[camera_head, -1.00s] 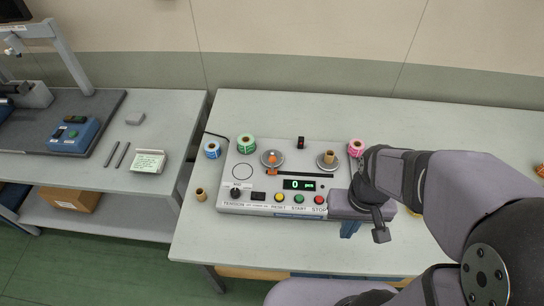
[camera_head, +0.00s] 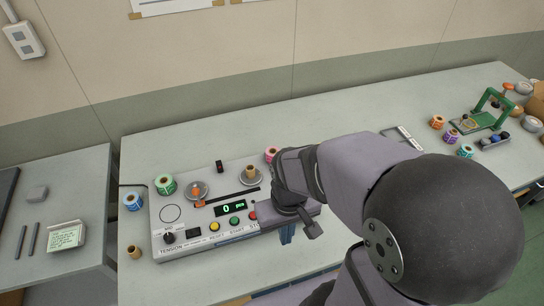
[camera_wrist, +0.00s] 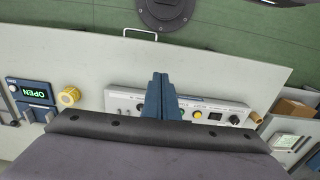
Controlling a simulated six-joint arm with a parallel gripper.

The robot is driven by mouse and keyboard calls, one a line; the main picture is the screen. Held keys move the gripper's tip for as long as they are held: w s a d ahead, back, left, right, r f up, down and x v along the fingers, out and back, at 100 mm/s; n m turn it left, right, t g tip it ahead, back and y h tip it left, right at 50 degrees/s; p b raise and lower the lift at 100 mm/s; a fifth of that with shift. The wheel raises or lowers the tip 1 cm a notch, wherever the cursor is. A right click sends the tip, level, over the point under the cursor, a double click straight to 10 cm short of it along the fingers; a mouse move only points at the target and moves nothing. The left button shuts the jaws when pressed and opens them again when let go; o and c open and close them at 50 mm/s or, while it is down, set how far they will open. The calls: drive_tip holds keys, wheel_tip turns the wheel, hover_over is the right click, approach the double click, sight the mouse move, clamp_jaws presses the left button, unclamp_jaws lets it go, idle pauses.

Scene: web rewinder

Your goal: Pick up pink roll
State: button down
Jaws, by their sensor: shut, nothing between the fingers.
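The pink roll (camera_head: 271,154) stands at the back right of the rewinder, partly hidden behind my arm in the head view. I do not see it in the wrist view. My gripper (camera_head: 287,234) points down near the rewinder's front right corner, to the front of the pink roll and apart from it. Its blue fingers (camera_wrist: 160,95) are shut together and hold nothing. The rewinder (camera_head: 185,243) carries an orange piece (camera_head: 198,192) on its left spindle and a tan core (camera_head: 250,172) on its right one.
Green (camera_head: 165,184) and blue (camera_head: 132,201) rolls stand at the rewinder's left. A loose core (camera_head: 134,252) lies near its front left. A yellow roll (camera_wrist: 68,97) and a blue device (camera_wrist: 33,94) show in the wrist view. Several rolls and a green stand (camera_head: 484,119) are far right.

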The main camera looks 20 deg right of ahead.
drive_tip(key=c, duration=2.5)
unclamp_jaws()
drive_tip(key=o, duration=1.6)
drive_tip(key=shift+w, duration=0.1)
drive_tip(key=n+t+b, duration=0.2)
drive_tip(key=t+b, duration=0.3)
drive_tip(key=b, duration=0.2)
approach(273, 152)
drive_tip(key=shift+g+y, duration=0.3)
drive_tip(key=shift+p+x, duration=1.95)
drive_tip(key=shift+x, duration=2.2)
